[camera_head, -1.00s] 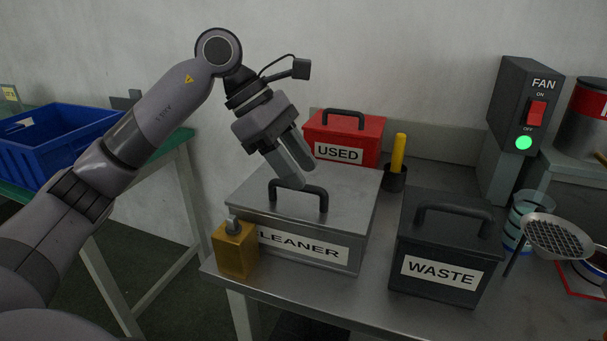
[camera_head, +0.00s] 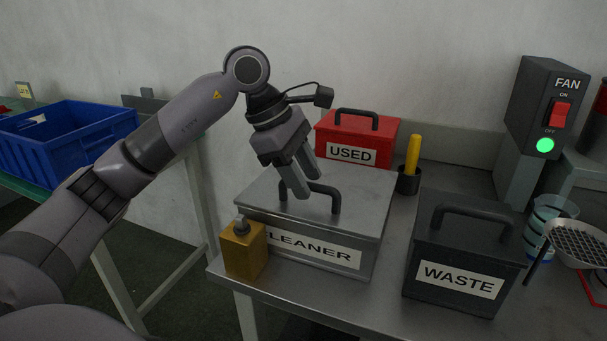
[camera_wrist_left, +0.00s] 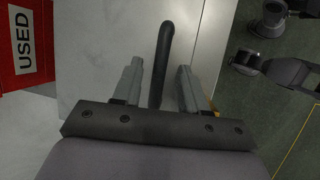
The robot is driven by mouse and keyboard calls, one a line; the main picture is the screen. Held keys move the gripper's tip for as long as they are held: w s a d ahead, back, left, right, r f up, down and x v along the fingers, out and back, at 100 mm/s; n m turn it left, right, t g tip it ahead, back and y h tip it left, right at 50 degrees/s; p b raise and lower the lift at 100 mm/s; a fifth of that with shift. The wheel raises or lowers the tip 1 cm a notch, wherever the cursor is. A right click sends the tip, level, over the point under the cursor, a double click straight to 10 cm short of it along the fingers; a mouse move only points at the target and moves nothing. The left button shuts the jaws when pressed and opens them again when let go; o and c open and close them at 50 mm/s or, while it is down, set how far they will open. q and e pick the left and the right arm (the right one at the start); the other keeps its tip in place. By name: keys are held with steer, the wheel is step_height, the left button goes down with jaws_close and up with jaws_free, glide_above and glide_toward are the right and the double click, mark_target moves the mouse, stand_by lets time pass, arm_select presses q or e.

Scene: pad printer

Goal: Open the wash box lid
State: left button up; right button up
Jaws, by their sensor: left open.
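The wash box is the grey metal box labelled CLEANER (camera_head: 372,232), with its flat lid (camera_head: 262,192) shut. A dark arched handle (camera_head: 335,200) stands on the lid. My left gripper (camera_head: 304,190) is above the lid at the handle, its fingers pointing down. In the left wrist view, the handle (camera_wrist_left: 164,50) lies between the two open fingers (camera_wrist_left: 157,82), with a gap to each side. The fingers do not close on it. My right gripper is not in view.
A red USED box (camera_head: 388,135) stands behind, and a yellow-handled tool in a dark cup (camera_head: 409,182) is beside it. A black WASTE box (camera_head: 425,240) stands to the right. A yellow bottle (camera_head: 244,255) touches or nearly touches the wash box's front left.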

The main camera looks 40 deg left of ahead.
arm_select(q)
jaws_close()
